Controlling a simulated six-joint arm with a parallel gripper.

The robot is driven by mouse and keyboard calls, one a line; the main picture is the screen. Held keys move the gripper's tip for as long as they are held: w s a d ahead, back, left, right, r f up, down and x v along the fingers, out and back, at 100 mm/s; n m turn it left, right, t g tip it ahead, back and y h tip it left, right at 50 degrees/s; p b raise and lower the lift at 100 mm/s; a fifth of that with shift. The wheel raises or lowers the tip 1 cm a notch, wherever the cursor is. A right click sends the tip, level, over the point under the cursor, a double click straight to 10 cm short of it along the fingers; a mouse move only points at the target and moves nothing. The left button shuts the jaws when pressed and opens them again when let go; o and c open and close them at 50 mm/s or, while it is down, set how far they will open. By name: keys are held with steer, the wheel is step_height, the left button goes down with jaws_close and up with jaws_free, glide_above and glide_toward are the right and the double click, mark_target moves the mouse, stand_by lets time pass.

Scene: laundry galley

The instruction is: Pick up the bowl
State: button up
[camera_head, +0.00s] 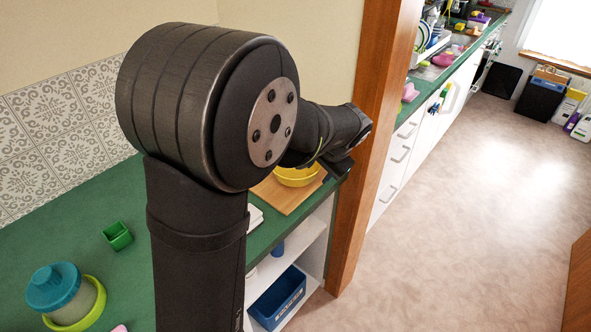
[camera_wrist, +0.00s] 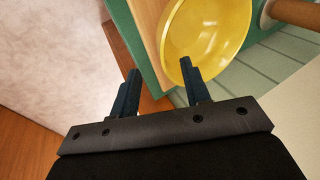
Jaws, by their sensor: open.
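The yellow bowl (camera_head: 298,176) sits on a wooden board (camera_head: 284,196) on the green counter in the head view, partly hidden behind my arm. In the wrist view the bowl (camera_wrist: 207,37) shows from above at the top, its inside empty. My gripper (camera_wrist: 158,80) is open with nothing between its fingers. Its right fingertip overlaps the near rim of the bowl in the picture; I cannot tell whether they touch. The left fingertip is outside the bowl, over the counter's edge and floor.
A wooden door post (camera_head: 372,120) stands close to the right of my gripper. A wooden cylindrical thing (camera_wrist: 292,12) lies beside the bowl. A blue bin (camera_head: 280,300) is on the shelf below.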

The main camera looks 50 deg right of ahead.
mark_target(314, 173)
steer(key=x, duration=0.5)
steer(key=shift+w, duration=0.45)
steer(key=shift+r, duration=0.1)
jaws_close()
